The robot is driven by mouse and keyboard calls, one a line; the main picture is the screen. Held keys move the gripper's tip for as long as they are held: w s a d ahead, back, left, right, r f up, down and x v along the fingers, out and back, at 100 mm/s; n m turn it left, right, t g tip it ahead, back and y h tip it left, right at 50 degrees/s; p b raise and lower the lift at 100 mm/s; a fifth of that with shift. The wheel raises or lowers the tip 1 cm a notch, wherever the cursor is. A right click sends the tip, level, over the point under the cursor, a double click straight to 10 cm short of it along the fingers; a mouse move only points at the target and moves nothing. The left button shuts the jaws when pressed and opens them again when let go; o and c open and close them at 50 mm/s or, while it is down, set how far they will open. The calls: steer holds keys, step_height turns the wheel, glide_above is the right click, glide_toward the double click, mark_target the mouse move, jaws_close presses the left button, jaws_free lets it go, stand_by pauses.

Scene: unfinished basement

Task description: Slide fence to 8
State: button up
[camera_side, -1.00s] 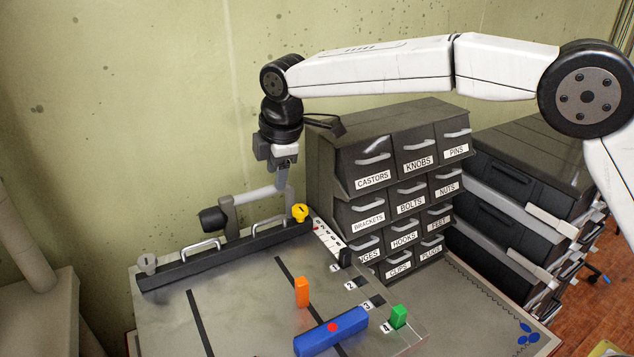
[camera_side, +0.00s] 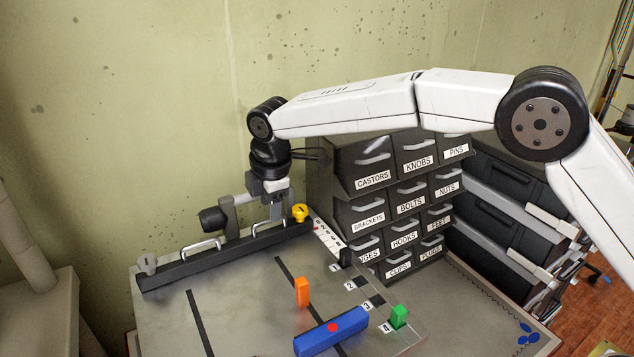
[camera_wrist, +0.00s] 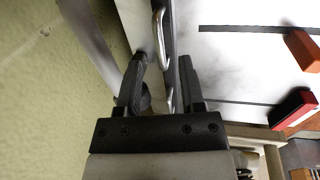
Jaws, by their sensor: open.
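The fence (camera_side: 218,257) is a long dark bar with two pale handles, lying across the back of the grey table top. A grey knob (camera_side: 148,263) is at its left end and a yellow knob (camera_side: 300,212) at its right end. A white number scale (camera_side: 326,236) runs forward from near the yellow knob; its small digits are hard to read. My gripper (camera_side: 273,211) is low over the fence's right handle (camera_side: 269,226). In the wrist view my gripper (camera_wrist: 162,72) is open, with a handle (camera_wrist: 170,99) showing between its fingers; contact cannot be told.
An orange block (camera_side: 302,292), a blue bar with a red dot (camera_side: 331,334) and a green block (camera_side: 399,316) stand in front of the fence. A dark drawer cabinet (camera_side: 383,223) rises close to the right of the scale. The wall is close behind.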

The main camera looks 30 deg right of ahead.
steer(key=shift+w+f, duration=0.25)
steer(key=shift+f, duration=1.05)
jaws_close()
stand_by(0.5)
